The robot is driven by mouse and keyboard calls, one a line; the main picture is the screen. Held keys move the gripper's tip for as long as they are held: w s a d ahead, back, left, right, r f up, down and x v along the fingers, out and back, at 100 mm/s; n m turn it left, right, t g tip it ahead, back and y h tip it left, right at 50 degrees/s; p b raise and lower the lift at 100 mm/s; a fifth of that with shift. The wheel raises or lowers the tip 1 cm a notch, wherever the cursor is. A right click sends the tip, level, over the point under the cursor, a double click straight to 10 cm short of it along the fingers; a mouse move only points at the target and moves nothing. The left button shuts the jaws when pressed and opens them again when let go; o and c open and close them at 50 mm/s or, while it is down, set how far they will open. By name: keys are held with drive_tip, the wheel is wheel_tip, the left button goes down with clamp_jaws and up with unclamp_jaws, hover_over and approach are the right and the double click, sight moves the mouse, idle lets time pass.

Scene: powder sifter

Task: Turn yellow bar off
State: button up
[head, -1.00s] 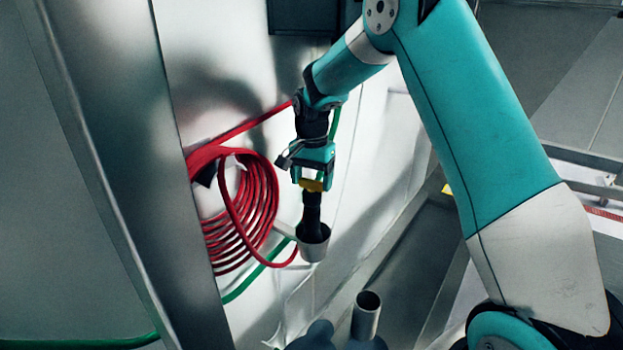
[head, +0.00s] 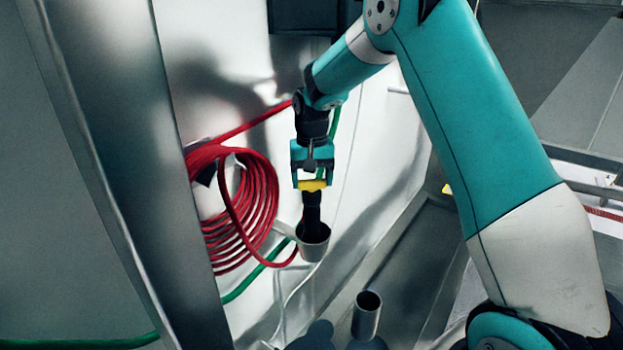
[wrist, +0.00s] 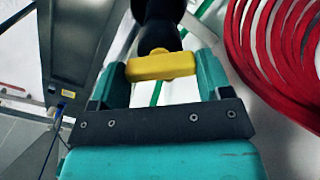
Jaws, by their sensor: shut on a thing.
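The yellow bar (head: 312,185) is a short bar across the black nozzle (head: 312,212), which stands in a light cup-shaped holder (head: 313,246) on the wall. My gripper (head: 311,179) is above the nozzle, with its teal fingers at either end of the bar. In the wrist view the yellow bar (wrist: 160,66) lies crosswise between the two fingers of my gripper (wrist: 158,72), which are shut on it. The black nozzle (wrist: 160,18) shows behind the bar. The finger contact faces are partly hidden.
A red coiled hose (head: 240,210) hangs on the wall just left of the nozzle. A green hose (head: 245,284) runs below it. A metal tube (head: 366,314) stands open at the bottom. A tall steel panel (head: 125,180) is at the left.

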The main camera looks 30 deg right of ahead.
sight(312, 180)
drive_tip(key=shift+n, duration=0.4)
drive_tip(key=o, duration=0.9)
drive_tip(key=shift+o, duration=0.2)
wheel_tip(312, 180, up, 18)
drive_tip(key=b, duration=0.3)
drive_tip(key=shift+f, duration=0.25)
